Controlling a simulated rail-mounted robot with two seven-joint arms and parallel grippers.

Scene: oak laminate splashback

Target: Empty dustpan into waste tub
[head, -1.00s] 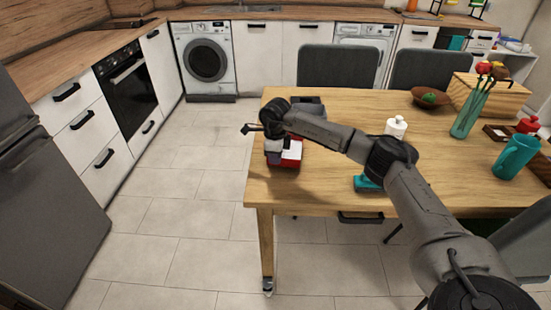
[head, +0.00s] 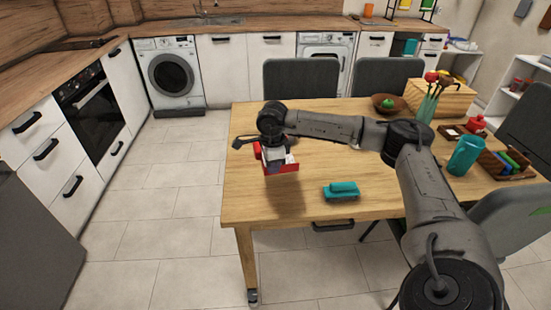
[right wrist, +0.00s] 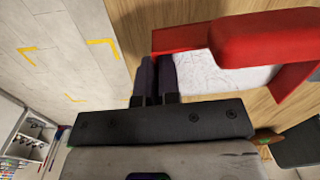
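A red, open piece (head: 283,167) with a whitish inside is near the left end of the wooden table. I cannot tell surely whether it is the dustpan or the waste tub. In the right wrist view its red edge and thick red bar (right wrist: 275,38) frame a crumpled-looking white surface. My right gripper (head: 273,163) points down at it. Its dark fingers (right wrist: 157,75) are close together beside the red edge; I cannot tell whether anything is pinched between them. A teal brush-like thing (head: 341,190) lies to the right. My left gripper is out of view.
The wooden table (head: 240,205) has clear room at its near left. Grey chairs (head: 300,78) border the far side.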

